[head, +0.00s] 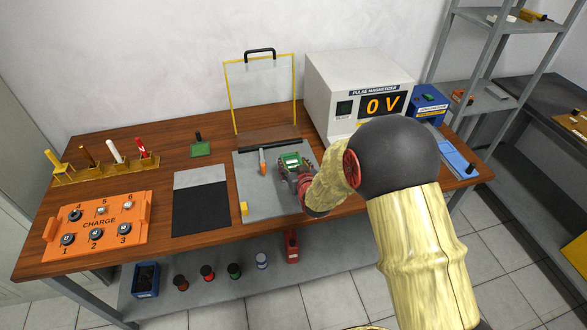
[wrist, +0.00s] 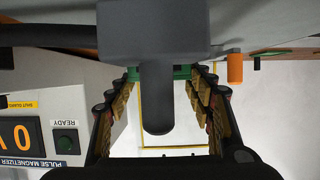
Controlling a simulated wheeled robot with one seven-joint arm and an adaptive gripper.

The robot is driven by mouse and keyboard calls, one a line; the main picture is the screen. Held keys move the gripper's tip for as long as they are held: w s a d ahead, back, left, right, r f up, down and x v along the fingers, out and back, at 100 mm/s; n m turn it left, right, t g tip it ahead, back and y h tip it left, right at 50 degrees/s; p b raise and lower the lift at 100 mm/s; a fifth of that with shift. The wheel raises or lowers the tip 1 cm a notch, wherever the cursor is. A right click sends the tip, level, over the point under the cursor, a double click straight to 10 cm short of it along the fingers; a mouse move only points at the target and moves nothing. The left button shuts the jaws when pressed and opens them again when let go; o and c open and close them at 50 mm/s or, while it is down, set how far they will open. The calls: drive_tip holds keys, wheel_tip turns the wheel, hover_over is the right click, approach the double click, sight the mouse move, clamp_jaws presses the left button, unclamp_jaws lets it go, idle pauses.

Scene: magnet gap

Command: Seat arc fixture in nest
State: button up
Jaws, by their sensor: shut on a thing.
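A green arc-like piece (head: 291,160) with pale parts is over the right back part of the grey base plate (head: 250,205), and I take it for the arc fixture. My gripper (head: 299,173) is shut on it from the front right. In the wrist view my gripper's fingers (wrist: 163,74) have green (wrist: 184,72) between their tips. A dark grey rounded bar covers the middle of that view. I cannot tell whether the fixture touches the plate. The nest is not clearly visible; the fixture and gripper cover that spot.
An orange peg (head: 262,162) stands just left of the fixture. A yellow-framed clear guard (head: 229,95) is raised behind. The pulse magnetizer (head: 345,85), reading 0 V, is at the back right. A black mat (head: 200,210) and the orange charge tray (head: 100,225) lie left.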

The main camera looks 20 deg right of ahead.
drive_tip(key=shift+f, duration=0.2)
drive_tip(key=shift+f, duration=0.15)
drive_tip(key=o, duration=1.7)
